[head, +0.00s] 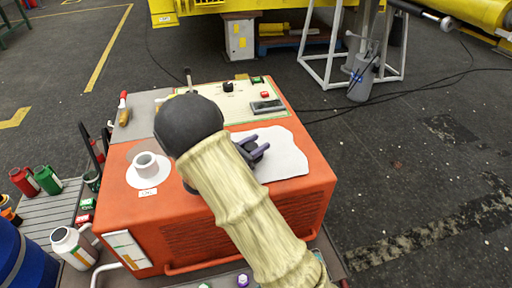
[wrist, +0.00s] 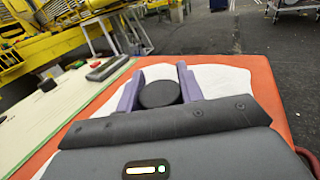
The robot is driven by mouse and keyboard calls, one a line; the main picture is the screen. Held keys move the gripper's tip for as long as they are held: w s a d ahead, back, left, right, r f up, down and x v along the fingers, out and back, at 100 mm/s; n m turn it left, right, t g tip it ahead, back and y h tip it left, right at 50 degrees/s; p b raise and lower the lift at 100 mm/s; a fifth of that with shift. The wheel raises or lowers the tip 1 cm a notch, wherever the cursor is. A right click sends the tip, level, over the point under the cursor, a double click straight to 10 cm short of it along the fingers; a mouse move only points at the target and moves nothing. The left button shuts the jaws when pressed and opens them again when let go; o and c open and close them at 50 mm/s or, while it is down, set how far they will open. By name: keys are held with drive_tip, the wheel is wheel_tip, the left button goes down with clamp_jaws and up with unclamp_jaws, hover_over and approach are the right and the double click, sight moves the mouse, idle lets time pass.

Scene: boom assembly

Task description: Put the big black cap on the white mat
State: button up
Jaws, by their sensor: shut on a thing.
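The big black cap (wrist: 160,93) is a dark round disc between the two purple fingers of my gripper (wrist: 161,85) in the wrist view. My gripper is shut on it. In the head view my gripper (head: 260,146) is over the left part of the white mat (head: 288,160), and the cap is hard to make out there. The white mat, an irregular sheet, lies on top of the orange box; it also shows behind the fingers in the wrist view (wrist: 222,82). I cannot tell whether the cap touches the mat.
The orange box (head: 180,220) carries a control panel with a black knob (head: 227,87) and a dark block (head: 267,106). A white cup-like part (head: 147,163) stands on a round white patch at the left. A screwdriver (head: 123,110) lies behind it. The mat's right part is clear.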

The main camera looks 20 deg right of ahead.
drive_tip(key=shift+f, duration=0.25)
drive_tip(key=shift+f, duration=0.2)
drive_tip(key=o, duration=1.1)
drive_tip(key=shift+c, duration=0.2)
drive_tip(key=shift+r, duration=0.15)
drive_tip(key=shift+s+a, duration=0.1)
drive_tip(key=shift+a, duration=0.15)
drive_tip(key=p+v, duration=0.1)
drive_tip(key=v, duration=1)
drive_tip(key=shift+s+a, duration=0.15)
drive_tip(key=shift+a, duration=0.05)
